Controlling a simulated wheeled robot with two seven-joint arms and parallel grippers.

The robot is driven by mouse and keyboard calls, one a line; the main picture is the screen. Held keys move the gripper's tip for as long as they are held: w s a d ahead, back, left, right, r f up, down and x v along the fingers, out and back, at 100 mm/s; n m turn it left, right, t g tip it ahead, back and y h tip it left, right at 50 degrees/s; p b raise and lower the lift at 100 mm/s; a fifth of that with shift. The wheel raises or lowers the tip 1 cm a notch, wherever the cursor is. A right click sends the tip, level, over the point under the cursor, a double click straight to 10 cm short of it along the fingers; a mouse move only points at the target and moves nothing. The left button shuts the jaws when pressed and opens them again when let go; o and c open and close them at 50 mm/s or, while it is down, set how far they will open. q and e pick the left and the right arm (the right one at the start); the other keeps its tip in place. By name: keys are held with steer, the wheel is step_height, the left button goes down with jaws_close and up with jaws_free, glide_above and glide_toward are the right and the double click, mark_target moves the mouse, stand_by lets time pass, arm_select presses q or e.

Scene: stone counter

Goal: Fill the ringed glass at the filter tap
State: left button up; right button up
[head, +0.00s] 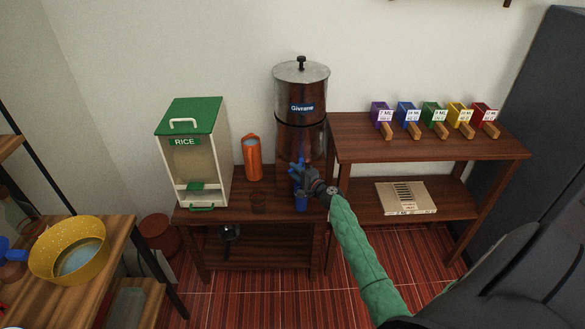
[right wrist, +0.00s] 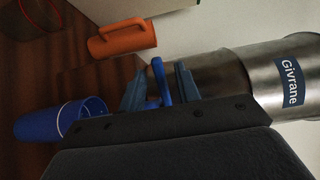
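The steel water filter (head: 302,140), labelled Givrane, stands on the wooden stand; it also shows in the right wrist view (right wrist: 230,72). My right gripper (head: 300,177) is at its tap. In the right wrist view, the blue tap lever (right wrist: 159,80) stands between my open fingers, with gaps seen on both sides. A blue cup (head: 301,203) with a pale band stands upright below the tap, and it shows sideways in the wrist view (right wrist: 62,120). I cannot see whether water runs or what the cup holds. My left gripper is not in view.
A yellow bowl (head: 52,262) sits on the left table. Several coloured scoop boxes (head: 434,115) line the right shelf.

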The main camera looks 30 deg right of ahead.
steer(key=shift+w+a, duration=0.1)
steer(key=shift+w, duration=0.65)
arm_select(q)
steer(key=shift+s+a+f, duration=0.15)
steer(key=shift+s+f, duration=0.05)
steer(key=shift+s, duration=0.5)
arm_select(e)
jaws_close()
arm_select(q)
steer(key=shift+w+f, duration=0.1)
arm_select(e)
steer(key=shift+w+a, duration=0.1)
steer(key=shift+w, duration=0.05)
